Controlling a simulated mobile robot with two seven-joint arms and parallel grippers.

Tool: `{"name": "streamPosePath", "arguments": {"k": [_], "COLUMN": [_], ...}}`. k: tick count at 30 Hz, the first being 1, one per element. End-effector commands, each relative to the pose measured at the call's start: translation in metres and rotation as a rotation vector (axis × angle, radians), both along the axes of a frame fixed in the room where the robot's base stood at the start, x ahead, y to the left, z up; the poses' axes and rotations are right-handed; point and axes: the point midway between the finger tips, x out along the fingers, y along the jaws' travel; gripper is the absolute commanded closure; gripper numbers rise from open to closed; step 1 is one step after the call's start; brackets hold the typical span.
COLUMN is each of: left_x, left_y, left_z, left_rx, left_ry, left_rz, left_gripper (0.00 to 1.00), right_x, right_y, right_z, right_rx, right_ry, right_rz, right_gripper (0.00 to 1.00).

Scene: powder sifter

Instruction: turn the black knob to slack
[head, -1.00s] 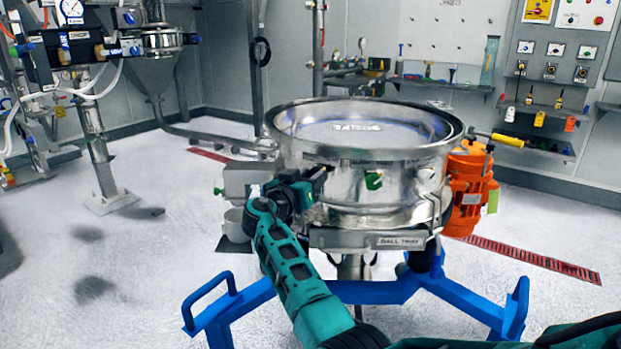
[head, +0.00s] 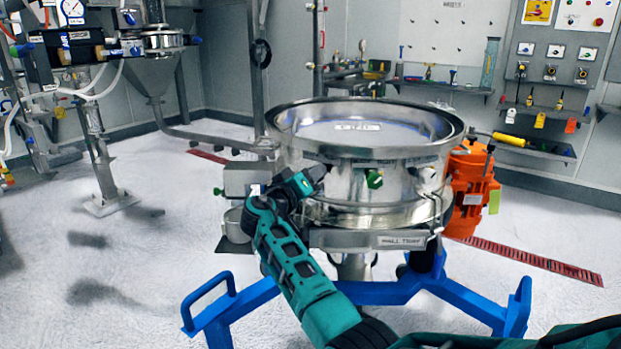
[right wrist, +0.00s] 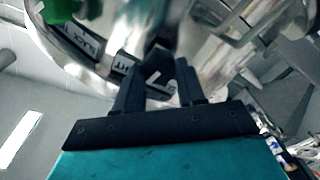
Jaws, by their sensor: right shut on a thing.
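My right gripper (head: 318,173) is at the front left of the steel sifter (head: 368,155), against its band below the rim. In the right wrist view, the right gripper's dark fingers (right wrist: 158,88) are shut on the black knob (right wrist: 160,62), whose dark shape lies between them. A label reading SLACK (right wrist: 88,38) is to the upper left of the fingers. Another label, partly hidden and ending in HT (right wrist: 130,75), is close beside the fingers. In the head view the gripper hides the knob. My left gripper is in neither view.
A green knob (head: 374,179) is on the sifter's front, to the right of my gripper. An orange motor (head: 470,190) is on the right side. The sifter stands on a blue frame (head: 375,293). A grey box (head: 245,179) is left of my gripper.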

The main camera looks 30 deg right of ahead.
Motion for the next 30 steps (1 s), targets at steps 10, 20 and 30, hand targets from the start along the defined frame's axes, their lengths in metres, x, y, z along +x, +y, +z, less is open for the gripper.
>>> {"name": "streamPosePath", "arguments": {"k": [10,20,30], "left_x": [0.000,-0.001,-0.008], "left_y": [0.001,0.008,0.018], "left_z": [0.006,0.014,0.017], "left_rx": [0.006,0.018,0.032], "left_ry": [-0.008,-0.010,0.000], "left_rz": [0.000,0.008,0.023], "left_gripper": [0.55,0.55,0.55], "right_x": [0.000,0.001,0.001], "right_y": [0.000,0.001,0.001], "right_z": [-0.001,-0.001,-0.003], "right_rx": [-0.159,-0.307,-0.431], "right_ry": [0.295,0.570,0.799], "right_rz": [-0.001,0.000,0.000], "right_gripper": [0.91,0.91,0.91]}}
